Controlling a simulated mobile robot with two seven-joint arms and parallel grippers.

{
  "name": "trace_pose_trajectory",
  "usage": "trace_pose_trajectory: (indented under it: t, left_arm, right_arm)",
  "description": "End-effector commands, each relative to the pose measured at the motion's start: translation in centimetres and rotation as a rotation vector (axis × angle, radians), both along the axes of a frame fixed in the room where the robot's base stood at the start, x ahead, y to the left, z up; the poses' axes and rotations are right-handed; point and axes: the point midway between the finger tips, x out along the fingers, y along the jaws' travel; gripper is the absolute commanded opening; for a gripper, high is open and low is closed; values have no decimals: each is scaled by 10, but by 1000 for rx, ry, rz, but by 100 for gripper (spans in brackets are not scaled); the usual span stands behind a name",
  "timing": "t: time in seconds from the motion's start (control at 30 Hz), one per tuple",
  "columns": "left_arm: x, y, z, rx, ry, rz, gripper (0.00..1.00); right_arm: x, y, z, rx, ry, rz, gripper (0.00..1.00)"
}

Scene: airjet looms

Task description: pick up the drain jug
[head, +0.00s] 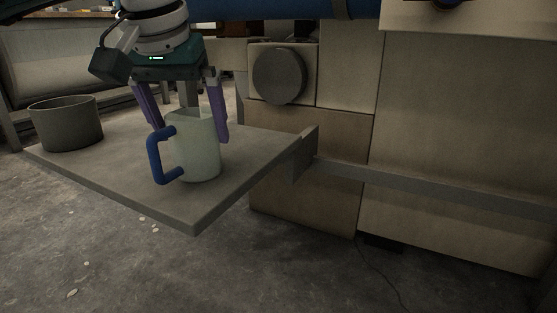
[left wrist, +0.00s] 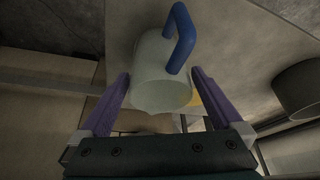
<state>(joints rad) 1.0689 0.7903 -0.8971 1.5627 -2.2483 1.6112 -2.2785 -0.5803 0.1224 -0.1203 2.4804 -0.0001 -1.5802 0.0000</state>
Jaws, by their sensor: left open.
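The drain jug (head: 196,146) is a pale, whitish cup-shaped jug with a blue handle (head: 155,158). It stands upright on a grey shelf (head: 100,168), with its handle toward the left and front in the head view. My left gripper (head: 184,130) is open above and behind the jug, with its purple fingers on either side of it. In the left wrist view the jug (left wrist: 160,72) shows between the two fingertips (left wrist: 158,78), with a visible gap at the left finger. Contact at the right finger is hard to tell. My right gripper is not in view.
A dark grey round pot (head: 66,125) stands on the left part of the shelf. A beige panelled machine (head: 440,130) with a round grey disc (head: 279,77) is to the right, and a metal rail (head: 430,188) runs along it. The shelf's front corner is bare.

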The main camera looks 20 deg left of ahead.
Motion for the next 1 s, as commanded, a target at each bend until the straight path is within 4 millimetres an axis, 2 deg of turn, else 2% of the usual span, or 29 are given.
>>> trace_pose_trajectory:
  t: [0.2,0.83,1.0]
  left_arm:
    - [1,0,0,-1,-1,0,100]
    - [0,0,0,-1,0,0,29]
    - [1,0,1,-1,-1,0,27]
  right_arm:
    - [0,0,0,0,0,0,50]
    - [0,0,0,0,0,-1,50]
    - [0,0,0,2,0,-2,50]
